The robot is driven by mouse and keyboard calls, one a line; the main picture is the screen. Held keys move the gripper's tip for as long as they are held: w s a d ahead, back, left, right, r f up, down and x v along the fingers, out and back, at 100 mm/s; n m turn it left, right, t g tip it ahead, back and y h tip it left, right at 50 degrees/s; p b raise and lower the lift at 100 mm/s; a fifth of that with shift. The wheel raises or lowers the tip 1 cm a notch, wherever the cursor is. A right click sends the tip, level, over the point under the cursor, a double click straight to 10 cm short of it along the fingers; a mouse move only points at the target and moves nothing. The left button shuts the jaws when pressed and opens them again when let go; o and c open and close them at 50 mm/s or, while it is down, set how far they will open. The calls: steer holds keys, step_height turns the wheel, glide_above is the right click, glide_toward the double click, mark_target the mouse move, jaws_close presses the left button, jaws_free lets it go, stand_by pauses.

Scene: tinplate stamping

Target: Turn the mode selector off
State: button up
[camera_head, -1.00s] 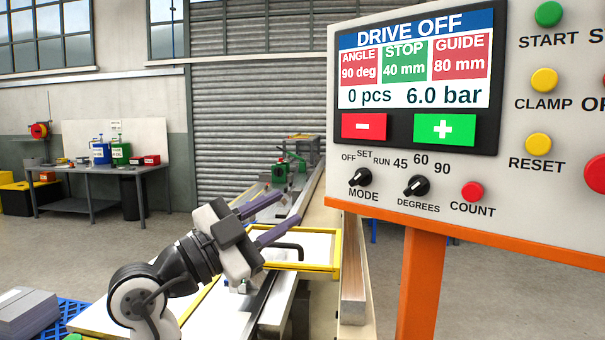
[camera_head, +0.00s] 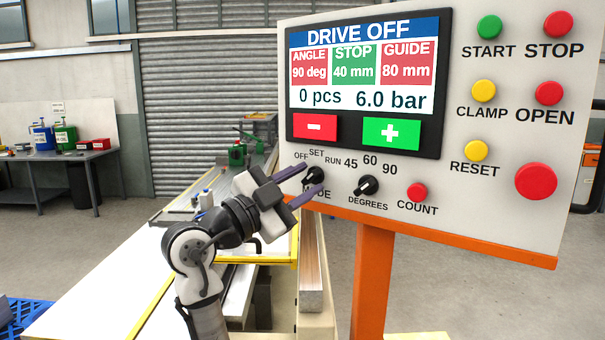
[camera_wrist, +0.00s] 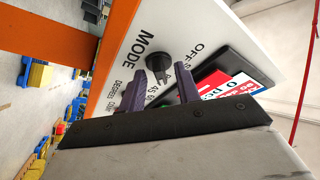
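The mode selector (camera_head: 314,176) is a black rotary knob at the lower left of the control panel, below the labels OFF, SET and RUN. My gripper partly covers it and its MODE label in the head view, and I cannot tell for sure which label it points at. My gripper (camera_head: 312,180) is open, its two purple fingers apart and pointing at the panel close to the knob.
The degrees knob (camera_head: 366,187) and red COUNT button (camera_head: 416,192) are just right of the selector. The screen (camera_head: 363,80) above reads DRIVE OFF. An orange post (camera_head: 372,275) carries the panel. A yellow frame (camera_head: 250,262) and machine bed lie below my arm.

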steer(key=shift+w+d, duration=0.2)
steer(key=c, duration=0.6)
